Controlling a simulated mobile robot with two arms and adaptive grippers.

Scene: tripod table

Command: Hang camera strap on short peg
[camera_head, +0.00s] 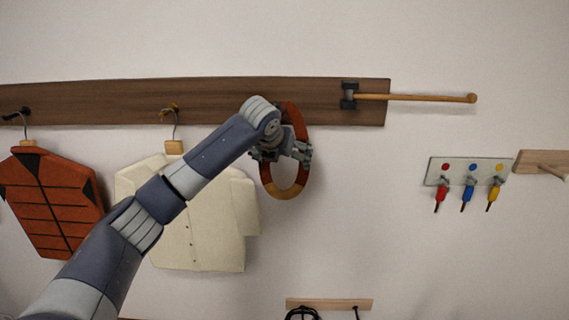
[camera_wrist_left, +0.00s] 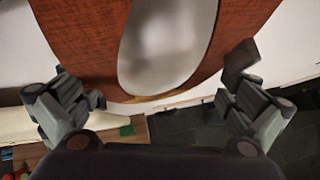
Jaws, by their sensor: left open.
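A red-brown oval loop with a tan lower end, which I take as the camera strap (camera_head: 299,121), hangs upright in front of the long dark wall board in the head view. What holds it at the top cannot be made out. My left gripper (camera_head: 290,152) is open at the strap, covering part of its left side. In the left wrist view the strap (camera_wrist_left: 90,45) fills the upper middle, between the spread fingers of the left gripper (camera_wrist_left: 162,98). I cannot tell whether they touch it. A wooden peg (camera_head: 553,172), perhaps the short peg, sticks out from a small board at the right edge.
The long board (camera_head: 230,95) carries hooks with a red jacket (camera_head: 55,205) and a cream shirt (camera_head: 190,220). A wooden rod (camera_head: 415,97) with a dark bracket extends past its right end. A key plate (camera_head: 468,168) hangs near the peg. A lower small rack (camera_head: 330,303) holds dark items.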

